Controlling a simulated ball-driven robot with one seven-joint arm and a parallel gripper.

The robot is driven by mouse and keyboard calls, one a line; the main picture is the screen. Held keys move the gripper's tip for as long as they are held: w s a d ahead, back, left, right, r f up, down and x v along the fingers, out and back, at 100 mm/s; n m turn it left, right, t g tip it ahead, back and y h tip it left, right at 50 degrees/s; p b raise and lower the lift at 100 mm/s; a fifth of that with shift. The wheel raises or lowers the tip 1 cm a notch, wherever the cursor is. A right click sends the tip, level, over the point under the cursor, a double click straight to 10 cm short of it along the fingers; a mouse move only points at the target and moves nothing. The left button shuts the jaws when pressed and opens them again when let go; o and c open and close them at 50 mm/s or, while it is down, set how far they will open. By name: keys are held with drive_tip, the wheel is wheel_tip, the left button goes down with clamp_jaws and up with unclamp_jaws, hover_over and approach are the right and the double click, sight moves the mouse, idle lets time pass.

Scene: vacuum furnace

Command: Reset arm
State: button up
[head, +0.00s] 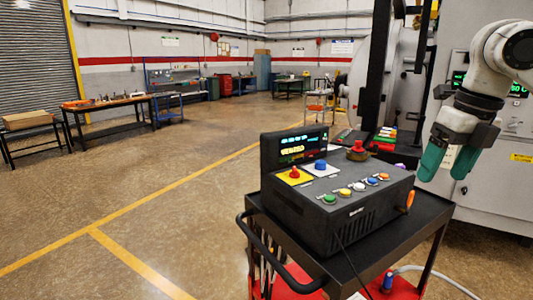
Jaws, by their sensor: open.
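My gripper (448,169) hangs at the right of the head view, with two teal fingers pointing down and a visible gap between them. It is open and holds nothing. It is to the right of the dark control box (335,198), apart from it in the picture. The box has a lit display (295,144), a red button on a yellow plate (294,173), a blue button (320,165), a red mushroom knob (357,147) and a row of several coloured buttons (357,187).
The box stands on a black cart (425,212) with a handle at its left. A large grey cabinet (490,190) stands behind my gripper. A workbench (108,104) is far left. The floor (130,190) left of the cart is clear, with yellow lines.

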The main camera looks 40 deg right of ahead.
drive_tip(key=w+a+f+m+t+y, duration=0.2)
drive_tip(key=w+a+f+m+t, duration=0.15)
drive_tip(key=w+a, duration=0.35)
drive_tip(key=w+a+f+m+t+y, duration=0.2)
drive_tip(key=w+a+f+m, duration=0.3)
drive_tip(key=w, duration=0.4)
drive_tip(key=w+a+f+m, duration=0.2)
drive_tip(key=a+f+m, duration=0.75)
drive_tip(key=f, duration=0.55)
drive_tip(key=s+a+f+m+g, duration=0.1)
drive_tip(key=s+a+f+m, duration=0.25)
drive_tip(key=f, duration=0.25)
drive_tip(key=s+a+f+m+g+h, duration=0.1)
drive_tip(key=s+a+f+m, duration=0.1)
drive_tip(key=s+f, duration=0.35)
drive_tip(key=s+a+f+m+g, duration=0.1)
drive_tip(key=s+a+f+m, duration=0.25)
drive_tip(key=f, duration=0.25)
drive_tip(key=s+d+f+m+g+h, duration=0.1)
drive_tip(key=s+f+m, duration=0.1)
drive_tip(key=s, duration=0.5)
drive_tip(key=s+d+f+m+g+h, duration=0.2)
drive_tip(key=s+f, duration=0.3)
drive_tip(key=s, duration=0.3)
drive_tip(key=shift+s+d+m, duration=0.3)
drive_tip(key=shift+g, duration=0.25)
